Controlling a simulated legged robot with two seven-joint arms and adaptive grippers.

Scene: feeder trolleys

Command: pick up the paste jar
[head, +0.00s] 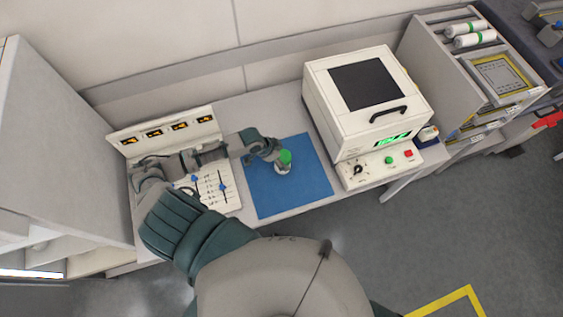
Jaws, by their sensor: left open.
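The paste jar (284,166), white with a green lid, stands on the blue mat (300,190) on the bench. My left gripper (268,151) is open, just left of the jar and close to its lid. Whether a finger touches the jar is too small to tell. Part of the jar's left side lies close to the gripper's fingers. My right gripper is not in view.
A white oven-like machine (335,95) with a green display stands right of the mat. A control panel (215,184) with sliders lies left, under my arm. A grey cabinet (60,140) stands far left. A rack (430,50) holding white-and-green tubes is at right. The mat's front is clear.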

